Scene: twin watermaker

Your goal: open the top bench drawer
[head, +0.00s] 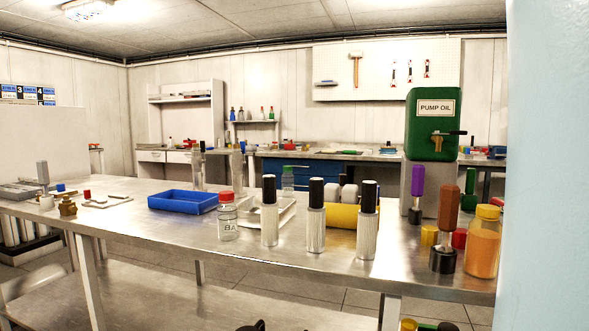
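A blue drawer cabinet (300,170) stands under the back bench, beyond the steel table in front of me. Its drawer fronts look closed, but they are small and partly hidden by bottles and cylinders. Two pale drawer fronts, a left one (151,156) and a right one (179,157), show under the bench at the back left and also look closed. I cannot tell from this view which drawer is the top bench drawer. Neither of my grippers can be made out.
The steel table (130,222) blocks the way to the back bench. It carries a blue tray (183,202), a red-capped bottle (228,218), several black-topped cylinders and a green pump oil tank (432,122). A pale blue surface (550,150) fills the right edge.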

